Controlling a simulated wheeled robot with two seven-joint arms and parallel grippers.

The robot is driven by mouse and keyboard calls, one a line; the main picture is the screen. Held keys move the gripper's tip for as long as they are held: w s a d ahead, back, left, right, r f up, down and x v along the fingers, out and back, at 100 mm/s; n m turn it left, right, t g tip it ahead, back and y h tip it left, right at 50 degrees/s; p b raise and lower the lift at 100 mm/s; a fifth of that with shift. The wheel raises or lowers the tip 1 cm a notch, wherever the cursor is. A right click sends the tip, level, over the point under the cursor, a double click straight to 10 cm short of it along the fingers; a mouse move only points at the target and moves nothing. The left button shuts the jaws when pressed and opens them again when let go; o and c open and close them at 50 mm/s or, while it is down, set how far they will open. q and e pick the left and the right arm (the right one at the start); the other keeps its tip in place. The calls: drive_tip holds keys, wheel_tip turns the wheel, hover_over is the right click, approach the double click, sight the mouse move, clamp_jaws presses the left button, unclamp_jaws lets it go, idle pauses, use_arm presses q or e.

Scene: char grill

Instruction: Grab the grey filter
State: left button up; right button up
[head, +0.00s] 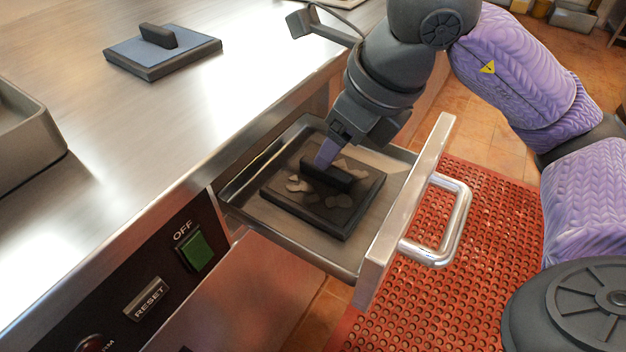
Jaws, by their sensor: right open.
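A dark grey filter (345,216) with a raised bar handle (338,180) lies flat in the open metal drawer (240,201). Several pale brown flakes of debris lie on its top. My right gripper (326,156) is open and points down at the left end of that handle, with a purple fingertip in front of it. I cannot tell whether the fingers straddle the handle or touch it. A second filter (187,53), with a blue-grey top and a dark handle, lies on the steel counter at the upper left. My left gripper is out of view.
The drawer front (405,210) with its loop handle (462,215) stands pulled out over a red perforated mat (500,240). A metal tray (25,130) sits at the left counter edge. A green OFF switch (194,250) and RESET button (147,297) are on the front panel.

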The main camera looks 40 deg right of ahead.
sight(328, 169)
drive_tip(key=b+x, duration=0.2)
drive_tip(key=x, duration=0.1)
drive_tip(key=b+x, duration=0.1)
drive_tip(key=x, duration=0.1)
drive_tip(key=shift+s+d+f, duration=0.15)
drive_tip(key=shift+s+f, duration=0.2)
drive_tip(key=shift+w, duration=0.1)
drive_tip(key=shift+r, duration=0.15)
drive_tip(key=shift+c, duration=0.6)
drive_tip(key=c, duration=0.7)
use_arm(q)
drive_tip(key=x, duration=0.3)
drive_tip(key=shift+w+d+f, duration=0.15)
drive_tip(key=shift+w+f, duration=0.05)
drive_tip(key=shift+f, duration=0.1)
use_arm(e)
clamp_jaws()
